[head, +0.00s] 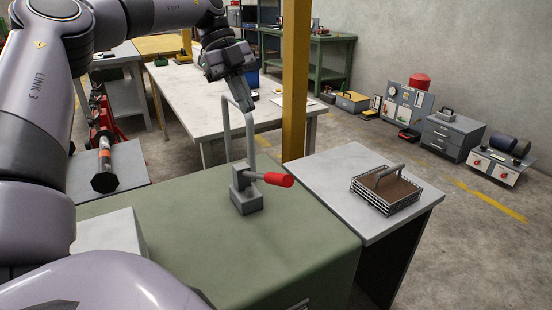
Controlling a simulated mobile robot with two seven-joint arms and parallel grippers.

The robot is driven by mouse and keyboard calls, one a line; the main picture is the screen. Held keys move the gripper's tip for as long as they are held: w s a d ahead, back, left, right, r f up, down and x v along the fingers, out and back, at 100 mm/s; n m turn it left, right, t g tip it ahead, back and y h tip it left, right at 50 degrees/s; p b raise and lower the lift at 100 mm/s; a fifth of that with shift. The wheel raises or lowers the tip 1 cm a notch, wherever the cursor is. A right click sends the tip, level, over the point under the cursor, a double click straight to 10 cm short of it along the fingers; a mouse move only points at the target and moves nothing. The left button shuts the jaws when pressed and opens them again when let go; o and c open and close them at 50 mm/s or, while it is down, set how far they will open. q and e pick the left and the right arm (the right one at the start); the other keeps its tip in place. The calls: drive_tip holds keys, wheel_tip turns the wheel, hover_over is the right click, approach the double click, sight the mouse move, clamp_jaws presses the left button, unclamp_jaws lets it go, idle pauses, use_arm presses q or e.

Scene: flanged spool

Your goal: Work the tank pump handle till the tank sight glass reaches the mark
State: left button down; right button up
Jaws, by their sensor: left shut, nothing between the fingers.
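The pump (246,197) is a small grey block on the green tank top (185,222). Its handle (278,180) has a red grip and points right, roughly level. A bent grey pipe (250,135) rises behind the pump. My left gripper (245,104) is above the pump, near the top of the pipe. It is shut and holds nothing, and it is apart from the red grip. I cannot tell whether it touches the pipe. I see no sight glass or mark in this view. My right gripper is not in view.
A grey side table (315,178) at the right holds a wire basket (385,193). A yellow post (294,80) stands behind the tank. A pale workbench (190,100) is further back. Open floor lies to the right, with cabinets (450,138) along the wall.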

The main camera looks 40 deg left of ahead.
use_arm(q)
drive_tip(key=shift+s, duration=0.1)
approach(276, 174)
drive_tip(key=x, duration=0.6)
drive_tip(key=shift+d+f+b, duration=0.2)
drive_tip(key=shift+f+b, duration=0.15)
drive_tip(key=shift+f, duration=0.1)
idle(0.3)
